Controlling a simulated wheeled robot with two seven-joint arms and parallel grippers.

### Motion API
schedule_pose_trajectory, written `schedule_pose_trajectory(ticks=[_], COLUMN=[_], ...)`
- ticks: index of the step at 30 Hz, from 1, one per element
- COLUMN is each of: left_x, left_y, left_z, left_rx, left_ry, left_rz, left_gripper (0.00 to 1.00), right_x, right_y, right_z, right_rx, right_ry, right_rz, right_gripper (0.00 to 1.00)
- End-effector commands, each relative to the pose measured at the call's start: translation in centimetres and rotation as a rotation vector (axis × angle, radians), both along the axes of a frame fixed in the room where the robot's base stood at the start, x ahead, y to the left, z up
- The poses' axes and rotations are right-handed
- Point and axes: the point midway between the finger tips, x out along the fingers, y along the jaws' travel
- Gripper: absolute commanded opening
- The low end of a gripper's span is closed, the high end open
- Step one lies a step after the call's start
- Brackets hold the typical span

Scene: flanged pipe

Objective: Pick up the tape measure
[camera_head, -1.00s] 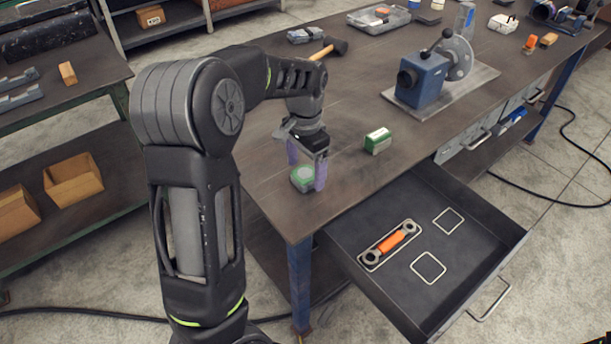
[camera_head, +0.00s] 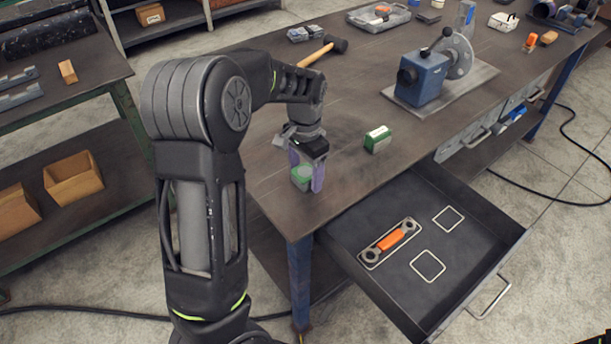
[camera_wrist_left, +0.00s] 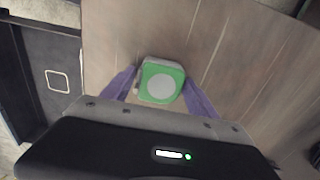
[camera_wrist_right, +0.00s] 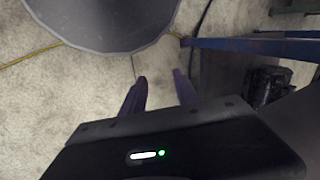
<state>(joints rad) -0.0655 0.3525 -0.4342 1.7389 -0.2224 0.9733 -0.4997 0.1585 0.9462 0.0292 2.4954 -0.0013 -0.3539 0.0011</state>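The tape measure (camera_head: 302,176), green with a pale round face, is at the near left corner of the workbench. In the left wrist view the tape measure (camera_wrist_left: 162,81) sits between the two purple fingers. My left gripper (camera_head: 306,172) points down around it, and its fingers (camera_wrist_left: 161,78) appear closed against its two sides. Whether it has left the bench top cannot be told. My right gripper (camera_wrist_right: 160,76) is away from the bench above the floor, with a gap between its fingers and nothing in it.
A green and white box (camera_head: 377,140) stands on the bench (camera_head: 340,112) to the right. Beyond are a hammer (camera_head: 318,54) and a blue machine (camera_head: 422,78).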

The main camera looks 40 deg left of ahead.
Motion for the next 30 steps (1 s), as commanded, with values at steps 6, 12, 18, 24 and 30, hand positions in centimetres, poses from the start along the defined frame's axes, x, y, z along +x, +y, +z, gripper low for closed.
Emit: schedule_pose_trajectory(ticks=[6, 12, 18, 24, 30], left_x=[0.0, 0.0, 0.0, 0.02, 0.04], left_y=[0.0, 0.0, 0.0, 0.0, 0.0], left_z=[0.0, 0.0, 0.0, 0.04, 0.16], left_rx=[0.0, 0.0, 0.0, 0.0, 0.0], left_ry=[0.0, 0.0, 0.0, -0.001, -0.001], left_rz=[0.0, 0.0, 0.0, 0.0, 0.0], left_gripper=[0.49, 0.33, 0.17, 0.05, 0.05], right_x=[0.0, 0.0, 0.0, 0.0, 0.0], right_y=[0.0, 0.0, 0.0, 0.0, -0.01], right_z=[0.0, 0.0, 0.0, 0.01, -0.01], right_rx=[0.0, 0.0, 0.0, 0.0, 0.0], right_ry=[0.0, 0.0, 0.0, 0.0, 0.0], right_rz=[0.0, 0.0, 0.0, 0.0, 0.0], right_gripper=[0.36, 0.36, 0.36, 0.36, 0.36])
